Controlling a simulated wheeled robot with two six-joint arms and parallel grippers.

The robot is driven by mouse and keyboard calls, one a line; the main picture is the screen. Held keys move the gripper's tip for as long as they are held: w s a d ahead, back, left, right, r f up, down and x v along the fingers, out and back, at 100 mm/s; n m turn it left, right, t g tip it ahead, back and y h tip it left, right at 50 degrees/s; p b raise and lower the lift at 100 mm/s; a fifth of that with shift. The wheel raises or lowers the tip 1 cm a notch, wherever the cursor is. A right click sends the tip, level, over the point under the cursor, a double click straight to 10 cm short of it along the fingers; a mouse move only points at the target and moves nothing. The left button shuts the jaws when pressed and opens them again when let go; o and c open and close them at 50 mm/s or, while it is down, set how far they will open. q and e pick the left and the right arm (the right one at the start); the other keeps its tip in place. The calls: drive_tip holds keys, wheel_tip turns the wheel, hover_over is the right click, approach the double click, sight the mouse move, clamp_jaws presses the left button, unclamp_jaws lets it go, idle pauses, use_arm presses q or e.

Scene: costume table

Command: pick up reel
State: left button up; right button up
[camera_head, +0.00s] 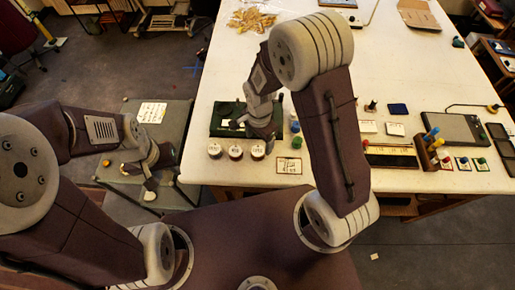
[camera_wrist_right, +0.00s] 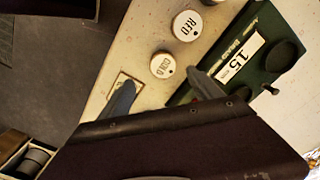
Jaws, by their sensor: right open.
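I cannot tell for sure which thing is the reel. Small blue and green spool-like pieces (camera_head: 295,140) stand just right of my right gripper (camera_head: 257,137). Taller coloured spool-like pieces (camera_head: 431,135) stand at a wooden block at the table's right. My right gripper is over the green board near the table's front edge. Its two fingers show apart and empty in the right wrist view (camera_wrist_right: 163,93), with a small framed card (camera_wrist_right: 127,88) near the left finger. My left gripper (camera_head: 150,178) hangs low over the grey side table; its fingers are too small to read.
A dark tablet (camera_head: 453,128), cards and a wooden box (camera_head: 390,156) lie to the right. The white table's (camera_head: 330,100) middle is mostly clear.

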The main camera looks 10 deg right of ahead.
sight(258, 150)
drive_tip(key=f, duration=0.3)
drive_tip(key=shift+w+a, duration=0.1)
drive_tip(key=shift+w, duration=0.25)
drive_tip(key=shift+w+f, duration=0.2)
drive_tip(key=f, duration=0.1)
drive_tip(key=f+p, duration=0.1)
drive_tip(key=f, duration=0.1)
drive_tip(key=f+p, duration=0.1)
drive_tip(key=shift+s+f, duration=0.35)
drive_tip(key=shift+w+f, duration=0.25)
drive_tip(key=shift+s+r, duration=0.1)
drive_tip(key=shift+s, duration=0.05)
drive_tip(key=c, duration=1.5)
use_arm(q)
drive_tip(key=shift+w+a+r, duration=0.1)
drive_tip(key=shift+w+r, duration=0.15)
drive_tip(key=shift+r, duration=0.25)
drive_tip(key=shift+w+r, duration=0.2)
drive_tip(key=shift+r, duration=0.3)
